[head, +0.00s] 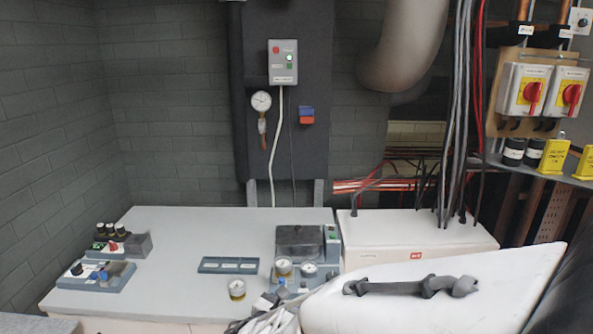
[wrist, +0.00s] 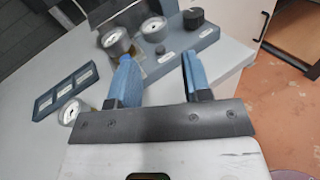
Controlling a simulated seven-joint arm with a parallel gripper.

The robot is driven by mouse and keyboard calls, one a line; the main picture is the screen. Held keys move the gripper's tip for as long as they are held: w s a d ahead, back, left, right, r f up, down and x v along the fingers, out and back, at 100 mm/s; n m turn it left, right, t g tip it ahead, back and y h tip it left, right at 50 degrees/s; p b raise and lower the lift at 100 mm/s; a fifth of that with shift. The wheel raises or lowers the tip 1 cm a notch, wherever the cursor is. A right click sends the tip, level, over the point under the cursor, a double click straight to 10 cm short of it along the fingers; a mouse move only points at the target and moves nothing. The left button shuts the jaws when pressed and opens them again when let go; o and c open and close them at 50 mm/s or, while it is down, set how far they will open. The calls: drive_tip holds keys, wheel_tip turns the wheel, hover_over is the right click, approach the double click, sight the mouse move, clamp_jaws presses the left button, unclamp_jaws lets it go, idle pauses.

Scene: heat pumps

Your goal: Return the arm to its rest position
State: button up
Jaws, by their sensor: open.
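My gripper (wrist: 160,76) shows in the wrist view with its two blue fingers apart and nothing between them. It is above the light grey worktop, and its fingers point toward a blue-grey panel (wrist: 180,54) with round gauges and a dark knob (wrist: 193,18). I cannot tell how far above the worktop the fingertips are. In the head view my white arm reaches in from the right, over the front right of the bench, and hides part of it.
The worktop (head: 185,240) carries a slotted tray (head: 228,265), a loose gauge (head: 237,289), small control boxes (head: 97,277) at left and a gauge unit (head: 300,240). A white box (head: 415,240) stands right. Cables and a large pipe (head: 408,45) hang behind. The worktop's middle is mostly clear.

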drive_tip(key=s+d+r+m+g+h, duration=0.1)
drive_tip(key=s+d+r+m+g, duration=0.4)
drive_tip(key=d+m, duration=0.3)
drive_tip(key=s+d+r+m+g+h, duration=0.1)
drive_tip(key=s+d+r+m+g, duration=0.4)
drive_tip(key=d, duration=0.6)
drive_tip(key=s+d+r+m+g+y, duration=0.1)
drive_tip(key=s+r+m+y, duration=0.3)
drive_tip(key=s+m, duration=0.3)
drive_tip(key=s+d+r+m+g+y, duration=0.1)
drive_tip(key=s+r+m+y, duration=0.2)
drive_tip(key=s+m+y, duration=0.2)
drive_tip(key=s+m, duration=0.2)
drive_tip(key=m, duration=0.2)
drive_tip(key=shift+s+r+g+y, duration=0.3)
drive_tip(key=shift+r+y, duration=0.05)
drive_tip(key=shift+y, duration=0.05)
